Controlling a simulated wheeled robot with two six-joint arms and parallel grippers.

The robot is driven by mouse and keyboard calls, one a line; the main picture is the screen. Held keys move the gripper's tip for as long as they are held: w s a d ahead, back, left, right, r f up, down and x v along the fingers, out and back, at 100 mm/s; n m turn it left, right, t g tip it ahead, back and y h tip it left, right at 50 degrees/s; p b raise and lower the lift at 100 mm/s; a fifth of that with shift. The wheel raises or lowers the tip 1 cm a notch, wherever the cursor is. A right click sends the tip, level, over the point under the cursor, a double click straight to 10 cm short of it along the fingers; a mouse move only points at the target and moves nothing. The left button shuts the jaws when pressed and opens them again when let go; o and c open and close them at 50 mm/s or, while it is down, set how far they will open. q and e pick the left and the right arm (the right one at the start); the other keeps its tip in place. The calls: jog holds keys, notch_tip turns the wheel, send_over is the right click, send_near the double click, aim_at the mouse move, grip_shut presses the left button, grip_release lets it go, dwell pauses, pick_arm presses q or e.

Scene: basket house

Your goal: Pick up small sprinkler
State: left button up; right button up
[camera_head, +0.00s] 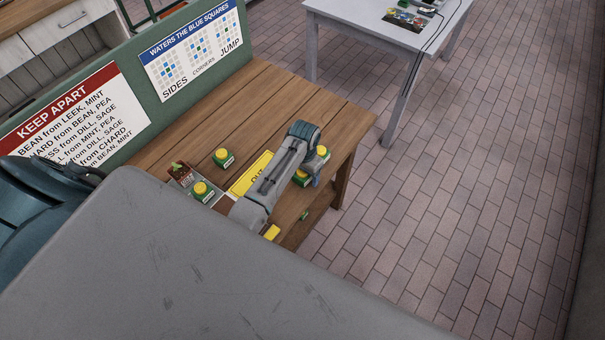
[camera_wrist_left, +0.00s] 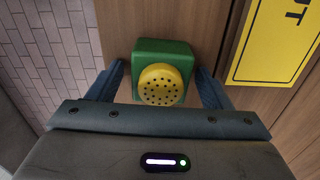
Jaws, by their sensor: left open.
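In the left wrist view, a sprinkler with a green square base and a round yellow perforated head (camera_wrist_left: 162,84) is between the two fingers of my open left gripper (camera_wrist_left: 160,72). The fingers stand apart on either side of it. In the head view my left gripper (camera_head: 312,170) is over the table's right part, with yellow-and-green pieces (camera_head: 322,152) beside it, partly hidden by the arm. Similar sprinklers stand at the table's middle (camera_head: 221,156) and further left (camera_head: 203,191). I cannot tell which is the small one. My right gripper is not in view.
The wooden table (camera_head: 280,95) has a yellow sign (camera_head: 250,173), also in the wrist view (camera_wrist_left: 275,40). A green board behind carries a "KEEP APART" chart (camera_head: 80,118) and a sprinkler-pattern chart (camera_head: 195,48). A grey table (camera_head: 345,20) stands at the back. The brick floor at right is clear.

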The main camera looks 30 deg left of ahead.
pick_arm(q)
jog(key=c, duration=1.1)
jog(key=shift+r, duration=0.2)
jog(key=shift+c, duration=0.2)
